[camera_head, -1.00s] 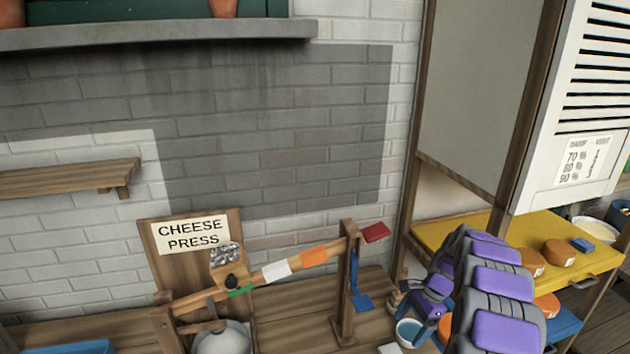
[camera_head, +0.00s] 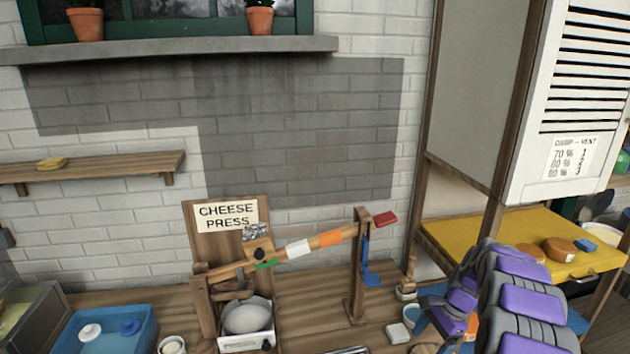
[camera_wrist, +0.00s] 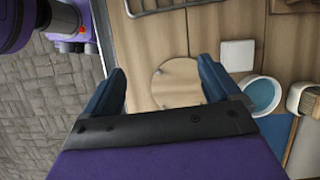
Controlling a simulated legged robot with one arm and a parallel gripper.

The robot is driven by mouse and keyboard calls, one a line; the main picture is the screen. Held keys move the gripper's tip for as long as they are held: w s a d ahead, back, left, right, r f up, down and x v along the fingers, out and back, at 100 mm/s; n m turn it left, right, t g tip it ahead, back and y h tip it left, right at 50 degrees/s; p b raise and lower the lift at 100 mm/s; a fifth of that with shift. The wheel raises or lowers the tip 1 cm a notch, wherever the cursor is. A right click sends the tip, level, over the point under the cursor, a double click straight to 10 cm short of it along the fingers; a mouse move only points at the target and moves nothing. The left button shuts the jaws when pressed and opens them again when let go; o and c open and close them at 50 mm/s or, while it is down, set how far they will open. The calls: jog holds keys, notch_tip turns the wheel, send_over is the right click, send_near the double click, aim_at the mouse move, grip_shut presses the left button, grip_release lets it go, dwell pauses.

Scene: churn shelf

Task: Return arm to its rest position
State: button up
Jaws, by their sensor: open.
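My arm (camera_head: 520,300), purple and grey, reaches in from the lower right of the head view, beside the bench and in front of the yellow shelf. In the wrist view my gripper (camera_wrist: 162,88) is open, with its two blue fingers wide apart. Nothing is held between them. Below the fingers lies a round wooden disc (camera_wrist: 172,85) on the bench. The gap between the disc and the fingertips cannot be judged.
The cheese press (camera_head: 240,270) with its lever stands on the wooden bench. A blue tray (camera_head: 70,335) is at the left. A white block (camera_wrist: 237,54) and a blue-filled bowl (camera_wrist: 262,95) sit right of my gripper. A yellow shelf (camera_head: 470,228) stands at the right. Stone floor (camera_wrist: 50,110) is at the left.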

jog(key=s+a+r+n+h, duration=0.1)
jog(key=s+a+r+n, duration=0.3)
jog(key=s+a+r, duration=0.35)
jog(key=s+a+r+n+h, duration=0.1)
jog(key=s+a+r+n, duration=0.35)
jog(key=s+r, duration=0.45)
jog(key=s+a+n+h, duration=0.1)
jog(key=s+n, duration=0.2)
jog(key=s, duration=0.9)
jog(key=s+a+n+h, duration=0.1)
jog(key=s+a+n, duration=0.1)
jog(key=s, duration=1)
jog(key=shift+a+f+n+g, duration=0.3)
jog(key=shift+n+g, duration=0.1)
jog(key=shift+n, duration=0.45)
jog(key=shift+o, duration=0.2)
